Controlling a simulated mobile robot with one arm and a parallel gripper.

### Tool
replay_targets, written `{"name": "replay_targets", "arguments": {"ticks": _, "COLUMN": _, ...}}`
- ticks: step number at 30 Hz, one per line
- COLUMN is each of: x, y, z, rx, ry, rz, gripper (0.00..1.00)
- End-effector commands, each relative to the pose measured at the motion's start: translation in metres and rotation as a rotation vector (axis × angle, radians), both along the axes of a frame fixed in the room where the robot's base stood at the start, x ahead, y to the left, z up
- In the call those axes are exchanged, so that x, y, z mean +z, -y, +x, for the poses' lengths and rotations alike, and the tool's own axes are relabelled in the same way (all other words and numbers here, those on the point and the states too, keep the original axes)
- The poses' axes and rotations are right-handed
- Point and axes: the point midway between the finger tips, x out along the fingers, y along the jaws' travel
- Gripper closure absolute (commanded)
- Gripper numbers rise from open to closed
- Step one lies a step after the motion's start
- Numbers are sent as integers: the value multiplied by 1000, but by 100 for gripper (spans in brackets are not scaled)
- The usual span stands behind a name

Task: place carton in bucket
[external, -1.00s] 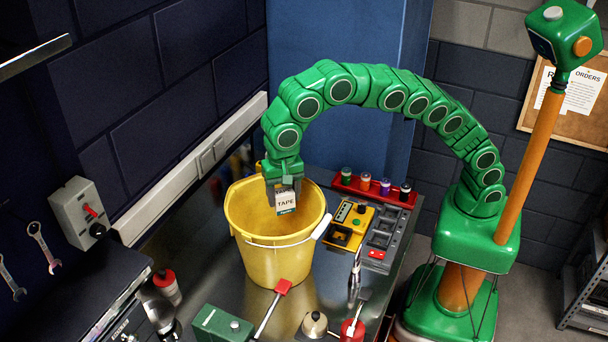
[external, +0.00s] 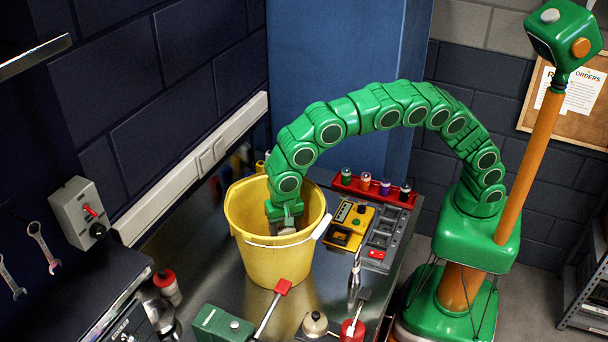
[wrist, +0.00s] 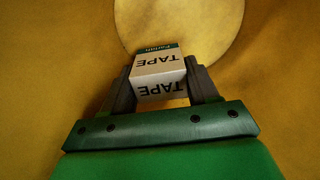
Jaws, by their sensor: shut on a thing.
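The yellow bucket (external: 268,262) stands upright on the bench, its mouth open. My gripper (external: 285,228) reaches down inside the bucket's mouth, so its fingertips are mostly hidden behind the near rim in the external view. In the wrist view my gripper (wrist: 161,88) is shut on a small white carton (wrist: 159,66) marked "TAPE", with a green band on its far edge. The carton is between the two dark fingers. The bucket's yellow inner wall (wrist: 50,60) surrounds it, and the pale round floor (wrist: 190,22) shows beyond. I cannot tell how far the carton is above the floor.
A red rack of small bottles (external: 375,188) and a yellow tool tray (external: 350,228) lie right of the bucket. A red-tipped tool (external: 275,305) and a green box (external: 222,325) lie in front. The wall (external: 150,110) is behind left.

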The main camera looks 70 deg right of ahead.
Motion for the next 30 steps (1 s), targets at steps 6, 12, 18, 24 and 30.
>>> {"name": "replay_targets", "arguments": {"ticks": 6, "x": -30, "y": 1, "z": -1, "rx": 0, "ry": -4, "rz": -4, "gripper": 75}}
{"name": "replay_targets", "arguments": {"ticks": 12, "x": -37, "y": 0, "z": -1, "rx": 1, "ry": -1, "rz": -1, "gripper": 75}}
{"name": "replay_targets", "arguments": {"ticks": 18, "x": -38, "y": 0, "z": 0, "rx": 0, "ry": -1, "rz": -1, "gripper": 75}}
{"name": "replay_targets", "arguments": {"ticks": 24, "x": -39, "y": 0, "z": 0, "rx": 0, "ry": -1, "rz": -1, "gripper": 30}}
{"name": "replay_targets", "arguments": {"ticks": 30, "x": -39, "y": 0, "z": 0, "rx": 0, "ry": -1, "rz": -1, "gripper": 30}}
